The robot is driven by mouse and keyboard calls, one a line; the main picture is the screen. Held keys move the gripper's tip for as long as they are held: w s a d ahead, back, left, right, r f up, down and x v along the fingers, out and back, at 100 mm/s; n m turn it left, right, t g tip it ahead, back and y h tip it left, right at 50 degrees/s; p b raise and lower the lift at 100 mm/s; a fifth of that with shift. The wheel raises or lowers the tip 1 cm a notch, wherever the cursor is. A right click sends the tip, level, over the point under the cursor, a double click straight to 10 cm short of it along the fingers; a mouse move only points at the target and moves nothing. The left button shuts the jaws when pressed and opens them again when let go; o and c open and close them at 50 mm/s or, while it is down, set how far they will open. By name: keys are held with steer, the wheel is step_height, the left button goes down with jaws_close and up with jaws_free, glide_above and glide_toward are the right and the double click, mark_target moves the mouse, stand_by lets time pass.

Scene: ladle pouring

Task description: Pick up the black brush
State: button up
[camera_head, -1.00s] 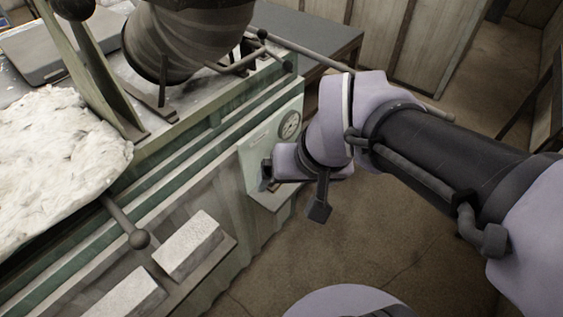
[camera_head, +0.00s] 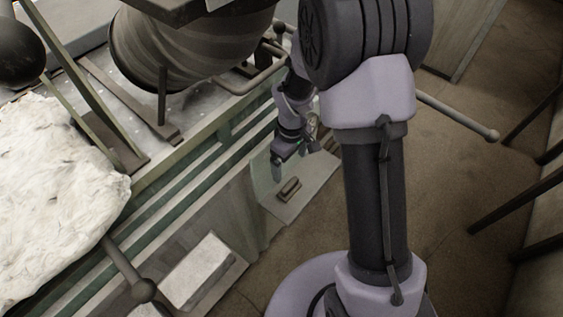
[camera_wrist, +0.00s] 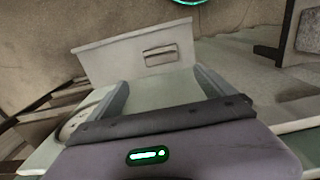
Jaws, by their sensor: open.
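The black brush (camera_head: 289,189) looks like a small dark block lying on a pale shelf (camera_head: 316,185) on the side of the green machine. In the wrist view the brush (camera_wrist: 160,54) lies flat on the shelf (camera_wrist: 100,62), beyond my fingertips. My gripper (camera_head: 278,165) is above the shelf, a little up and left of the brush in the head view. In the wrist view my gripper (camera_wrist: 165,88) is open, its two fingers spread with nothing between them. The brush is apart from the fingers.
A large ribbed drum (camera_head: 190,48) stands on the machine above. A white rough mass (camera_head: 55,200) lies at left. A ball-ended lever (camera_head: 142,290) and a pale brick (camera_head: 198,272) are below it.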

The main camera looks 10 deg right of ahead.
mark_target(290, 184)
steer(key=f+b, duration=0.1)
steer(key=f, duration=0.3)
steer(key=f+b, duration=0.2)
steer(key=f, duration=0.2)
steer(key=f+b, duration=0.2)
steer(key=f, duration=0.2)
steer(key=shift+s, duration=0.4)
steer(key=shift+r, duration=0.15)
steer(key=c, duration=1.3)
steer(key=shift+r+p, duration=0.3)
steer(key=shift+r, duration=0.25)
steer(key=shift+c, duration=0.2)
step_height(290, 184, up, 3)
steer(key=shift+f+p, duration=0.1)
steer(key=shift+p, duration=0.65)
steer(key=w+d+p, duration=0.1)
steer(key=w+d, duration=0.1)
steer(key=d, duration=0.6)
steer(key=w+d+r+p, duration=0.1)
steer(key=d+p, duration=0.1)
steer(key=d, duration=0.5)
steer(key=shift+w+d+p, duration=0.3)
steer(key=shift+w+d, duration=0.05)
steer(key=shift+w, duration=0.05)
